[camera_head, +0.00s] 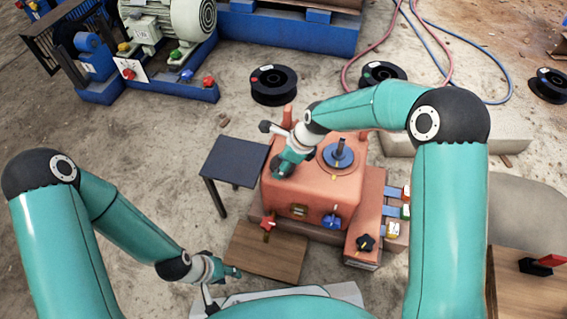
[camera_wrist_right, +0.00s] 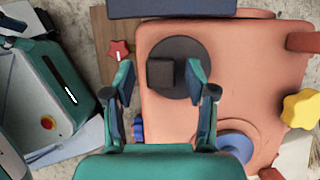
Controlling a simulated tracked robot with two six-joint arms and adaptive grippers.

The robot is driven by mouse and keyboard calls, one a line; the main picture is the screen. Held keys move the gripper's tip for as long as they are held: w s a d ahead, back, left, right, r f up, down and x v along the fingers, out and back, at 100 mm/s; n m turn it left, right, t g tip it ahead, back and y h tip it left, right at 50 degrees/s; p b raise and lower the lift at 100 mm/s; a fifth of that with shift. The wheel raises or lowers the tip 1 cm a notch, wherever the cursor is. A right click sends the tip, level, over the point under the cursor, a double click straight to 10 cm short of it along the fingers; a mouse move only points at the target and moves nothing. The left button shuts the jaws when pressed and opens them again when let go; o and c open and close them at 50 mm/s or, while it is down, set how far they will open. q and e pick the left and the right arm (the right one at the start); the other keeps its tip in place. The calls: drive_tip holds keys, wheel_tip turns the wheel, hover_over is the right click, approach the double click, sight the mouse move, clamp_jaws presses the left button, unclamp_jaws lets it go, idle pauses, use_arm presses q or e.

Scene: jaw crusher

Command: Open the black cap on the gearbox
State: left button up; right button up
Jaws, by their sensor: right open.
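The orange gearbox (camera_head: 330,195) stands in the middle of the head view. In the right wrist view, the black cap (camera_wrist_right: 182,48) is a round dark disc with a square knob (camera_wrist_right: 160,72) on the gearbox top (camera_wrist_right: 250,75). My right gripper (camera_wrist_right: 160,82) is open, with one finger on each side of the knob; I cannot tell whether they touch it. In the head view my right gripper (camera_head: 284,168) is over the left part of the gearbox top and hides the cap. My left gripper (camera_head: 236,272) is low at the left, away from the gearbox; its opening is too small to tell.
A blue disc with an upright post (camera_head: 341,155) is on the gearbox top, right of my right gripper. Red (camera_head: 268,223) and blue (camera_head: 331,221) star knobs are at its front. A dark small table (camera_head: 235,160) stands to the left. A wooden board (camera_head: 265,250) lies in front.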

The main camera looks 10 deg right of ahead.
clamp_jaws()
